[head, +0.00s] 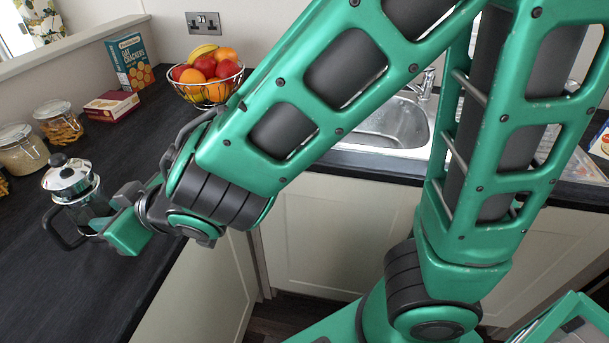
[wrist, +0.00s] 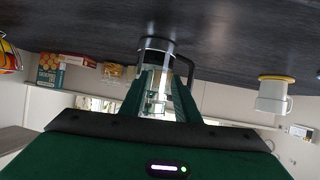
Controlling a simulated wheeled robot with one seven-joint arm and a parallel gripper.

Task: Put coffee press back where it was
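The coffee press (head: 88,208) is a glass cylinder with a shiny metal lid, a black knob and a black handle. In the head view it is upright over the left counter, its handle toward the lower left. My gripper (head: 108,217) reaches it from the right, level with its body. In the wrist view, which is upside down, the press (wrist: 157,62) is between my two green fingers (wrist: 164,88), which appear shut on its glass body. Its base is close to the dark counter; I cannot tell if it touches.
Storage jars (head: 58,122) stand behind the press, with a red box (head: 111,105), a crackers box (head: 131,62) and a fruit basket (head: 206,78) farther back. The sink (head: 390,122) is beyond my arm. The wrist view shows a white mug-like vessel (wrist: 272,97). The counter's front-left (head: 60,300) is clear.

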